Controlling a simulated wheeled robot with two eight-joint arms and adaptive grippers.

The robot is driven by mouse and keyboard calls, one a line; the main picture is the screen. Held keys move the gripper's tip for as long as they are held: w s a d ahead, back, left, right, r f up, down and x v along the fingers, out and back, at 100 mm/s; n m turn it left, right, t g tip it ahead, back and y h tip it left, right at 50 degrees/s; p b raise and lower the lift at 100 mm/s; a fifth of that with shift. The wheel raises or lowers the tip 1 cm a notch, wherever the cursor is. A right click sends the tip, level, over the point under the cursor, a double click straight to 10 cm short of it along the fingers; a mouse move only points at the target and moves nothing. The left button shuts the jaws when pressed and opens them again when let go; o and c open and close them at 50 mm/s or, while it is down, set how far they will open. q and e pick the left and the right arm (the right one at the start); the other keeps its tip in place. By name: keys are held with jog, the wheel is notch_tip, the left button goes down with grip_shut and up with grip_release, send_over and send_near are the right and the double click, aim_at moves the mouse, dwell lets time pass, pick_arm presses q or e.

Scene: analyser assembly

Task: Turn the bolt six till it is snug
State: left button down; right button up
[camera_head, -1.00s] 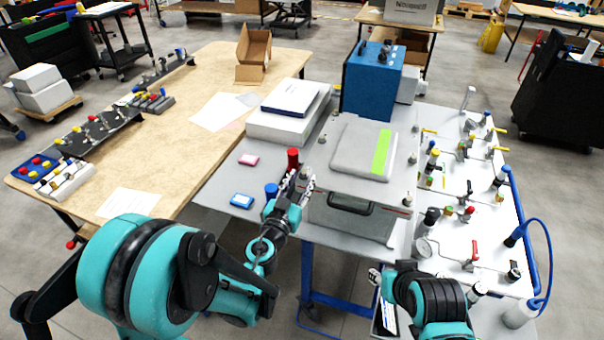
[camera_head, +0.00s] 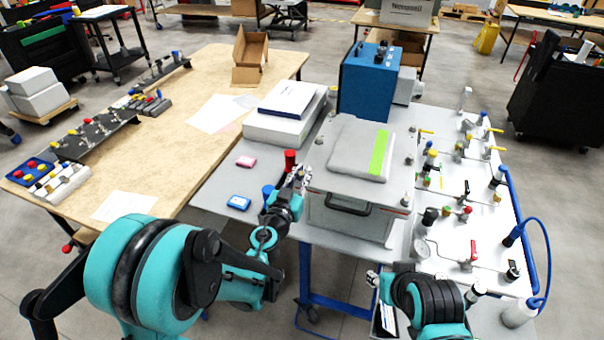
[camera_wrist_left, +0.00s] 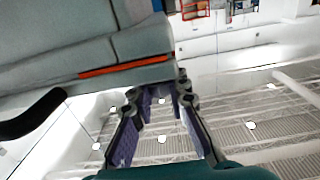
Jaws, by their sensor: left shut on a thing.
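The grey analyser box (camera_head: 345,222) stands on the table's front part, with a flat lid plate (camera_head: 330,184) that has small bolts along its edges. My left gripper (camera_head: 299,177) is at the front left corner of this plate, shut on what looks like a bolt there. The gripper hides most of that bolt, and no number shows. In the left wrist view, the left gripper's fingertips (camera_wrist_left: 160,92) meet close beside the box (camera_wrist_left: 120,60) with its orange stripe. My right gripper (camera_head: 373,279) is low in front of the table, mostly hidden by its own arm.
The box's black handle (camera_head: 348,206) sticks out in front. A panel of valves and fittings (camera_head: 450,225) fills the right side. A blue unit (camera_head: 368,85) stands behind.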

pick_arm(q)
jog(key=shift+a+h, duration=0.1)
jog(key=shift+h, duration=0.2)
jog(key=m+g+h+b, duration=0.1)
jog(key=m+g+h, duration=0.2)
jog(key=m+h, duration=0.1)
jog(key=shift+w+h, duration=0.1)
jog(key=shift+h, duration=0.4)
jog(key=m+g+h, duration=0.5)
jog(key=g, duration=0.1)
jog(key=shift+g, duration=0.3)
jog(key=m+g, duration=0.2)
jog(key=m+g+h, duration=0.1)
jog(key=m+g, duration=0.1)
jog(key=g, duration=0.1)
jog(key=shift+d+g+h, duration=0.2)
jog(key=shift+g+h, duration=0.1)
jog(key=shift+s+m+g, duration=0.15)
jog(key=shift+m+g, duration=0.85)
jog(key=shift+g, duration=0.55)
jog(key=shift+s+m+g, duration=0.15)
jog(key=shift+m+g, duration=0.85)
jog(key=shift+g, duration=0.85)
jog(key=c, duration=1.4)
grip_release()
jog(key=shift+c, duration=0.2)
jog(key=shift+r, duration=0.1)
